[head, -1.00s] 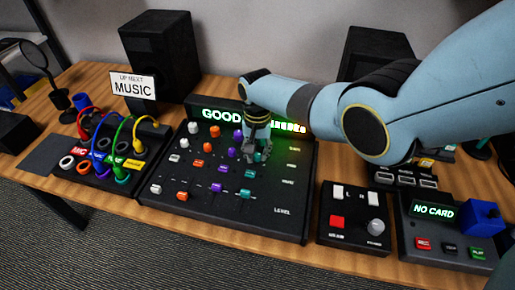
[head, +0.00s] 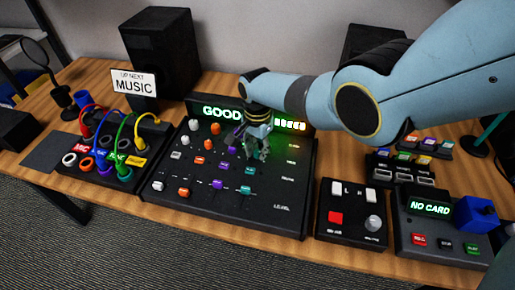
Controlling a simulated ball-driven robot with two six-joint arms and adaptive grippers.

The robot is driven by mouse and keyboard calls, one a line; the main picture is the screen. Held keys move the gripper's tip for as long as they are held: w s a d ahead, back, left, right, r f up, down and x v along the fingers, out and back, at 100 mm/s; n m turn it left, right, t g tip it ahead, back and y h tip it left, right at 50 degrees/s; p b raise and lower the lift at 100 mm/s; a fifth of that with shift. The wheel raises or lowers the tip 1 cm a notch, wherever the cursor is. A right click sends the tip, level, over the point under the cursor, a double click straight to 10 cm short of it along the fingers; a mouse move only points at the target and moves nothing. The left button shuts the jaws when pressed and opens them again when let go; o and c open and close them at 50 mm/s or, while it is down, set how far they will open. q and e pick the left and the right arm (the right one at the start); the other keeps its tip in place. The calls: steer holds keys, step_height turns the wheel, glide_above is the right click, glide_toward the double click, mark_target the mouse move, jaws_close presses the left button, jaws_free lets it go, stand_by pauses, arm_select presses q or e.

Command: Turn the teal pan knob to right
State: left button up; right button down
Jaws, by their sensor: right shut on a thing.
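The black mixer (head: 235,216) has columns of white, orange, purple and teal knobs. My right gripper (head: 257,153) points down onto the teal column at the right side of the knob field. Its fingers are closed around a knob there, by its place a teal knob, which they mostly hide. The row labels are too small to read surely, except LEVEL at the bottom, so I cannot tell which way the held knob points. My left gripper is not in view.
The lit display (head: 222,112) behind the knobs reads GOOD. A patch box (head: 95,178) with coloured cables stands left, a switch box (head: 352,212) and a NO CARD unit (head: 430,208) right. Black speakers (head: 160,55) stand behind.

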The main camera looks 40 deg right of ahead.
mark_target(257, 152)
steer(key=shift+w, duration=0.1)
steer(key=c, duration=1.1)
jaws_free()
steer(key=shift+c, duration=0.2)
steer(key=shift+r, duration=0.1)
step_height(257, 152, up, 12)
